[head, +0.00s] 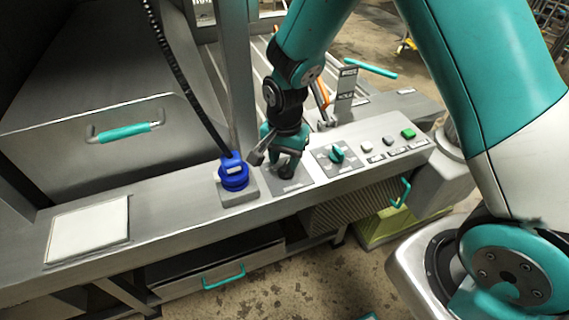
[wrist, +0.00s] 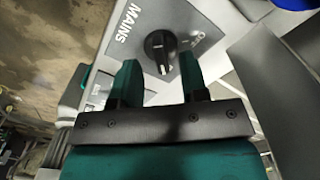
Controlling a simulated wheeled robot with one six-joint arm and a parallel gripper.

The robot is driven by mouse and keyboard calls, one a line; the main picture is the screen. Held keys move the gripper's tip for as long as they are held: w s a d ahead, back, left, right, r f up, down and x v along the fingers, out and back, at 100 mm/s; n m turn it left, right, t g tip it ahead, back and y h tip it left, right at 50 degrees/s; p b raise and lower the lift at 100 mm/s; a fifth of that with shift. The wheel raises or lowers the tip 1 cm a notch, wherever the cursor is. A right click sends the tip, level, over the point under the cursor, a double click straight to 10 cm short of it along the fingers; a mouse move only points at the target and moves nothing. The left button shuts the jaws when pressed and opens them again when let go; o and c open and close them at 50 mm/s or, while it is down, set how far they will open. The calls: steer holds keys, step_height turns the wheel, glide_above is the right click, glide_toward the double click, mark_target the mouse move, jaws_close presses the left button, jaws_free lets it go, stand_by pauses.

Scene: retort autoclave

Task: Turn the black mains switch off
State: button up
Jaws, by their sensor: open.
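The black mains switch (wrist: 160,46) is a round rotary knob on a grey plate marked MAINS in the wrist view. A light mark runs across its face. My gripper (wrist: 160,75) is open, with its two teal fingers pointing at the switch, one to each side of it in the picture. I cannot tell whether the fingers touch the knob. In the head view my gripper (head: 284,168) is over the mains plate (head: 290,186) on the console and hides most of the switch.
A blue plug (head: 233,178) with a black cable stands left of my gripper. A white plate (head: 88,230) lies far left.

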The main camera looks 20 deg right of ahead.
mark_target(286, 169)
steer(key=shift+f, duration=1.3)
jaws_close()
